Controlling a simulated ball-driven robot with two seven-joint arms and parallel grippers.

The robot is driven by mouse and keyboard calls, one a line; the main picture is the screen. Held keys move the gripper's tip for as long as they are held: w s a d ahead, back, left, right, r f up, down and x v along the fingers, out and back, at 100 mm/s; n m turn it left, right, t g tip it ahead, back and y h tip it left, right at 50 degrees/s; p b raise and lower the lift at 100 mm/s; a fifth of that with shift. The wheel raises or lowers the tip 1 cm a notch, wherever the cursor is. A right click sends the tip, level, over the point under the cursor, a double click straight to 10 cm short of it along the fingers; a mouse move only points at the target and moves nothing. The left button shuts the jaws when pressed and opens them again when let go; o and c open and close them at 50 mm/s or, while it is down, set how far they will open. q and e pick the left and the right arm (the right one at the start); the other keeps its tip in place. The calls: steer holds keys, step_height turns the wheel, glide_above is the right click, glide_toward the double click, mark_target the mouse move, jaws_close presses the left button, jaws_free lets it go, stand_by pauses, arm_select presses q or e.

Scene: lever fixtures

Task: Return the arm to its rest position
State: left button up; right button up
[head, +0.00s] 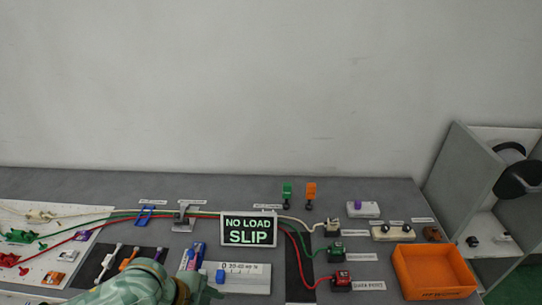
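An arm of mine with a green patterned cover (140,286) comes in at the bottom left, over the front of the table. It looks like my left arm. Its gripper is not clearly visible: it blends with a blue and grey item (196,257) just beyond the arm's end, and I cannot tell whether the fingers are open or hold anything. My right arm and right gripper are not in view.
A sign (249,229) reading "NO LOAD SLIP" stands mid-table. Green, red and white cables cross to connector blocks. An orange bin (434,270) sits at the front right, beside a grey shelf unit (462,165). The table's back strip (80,182) is mostly clear.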

arm_select(q)
steer(key=s+a+r+n+t+y, duration=0.2)
steer(key=s+a+n+y, duration=0.3)
steer(key=a, duration=0.4)
steer(key=s+a+r+n+t+y, duration=0.25)
steer(key=a+n+y, duration=0.25)
steer(key=a+n, duration=0.3)
steer(key=s+d+f+g+h+b, duration=0.1)
steer(key=s+d+f+b, duration=0.1)
steer(key=f, duration=1.2)
steer(key=s+d+f+g+h+b, duration=0.1)
steer(key=d+f+g+h, duration=0.15)
steer(key=f, duration=1.25)
steer(key=s+f+n+g+h+b, duration=0.1)
steer(key=s+f+n+g+b, duration=0.1)
steer(key=s+f, duration=1.7)
steer(key=shift+s+f+n+b, duration=0.35)
steer(key=shift+s+b, duration=0.25)
steer(key=shift+s, duration=0.3)
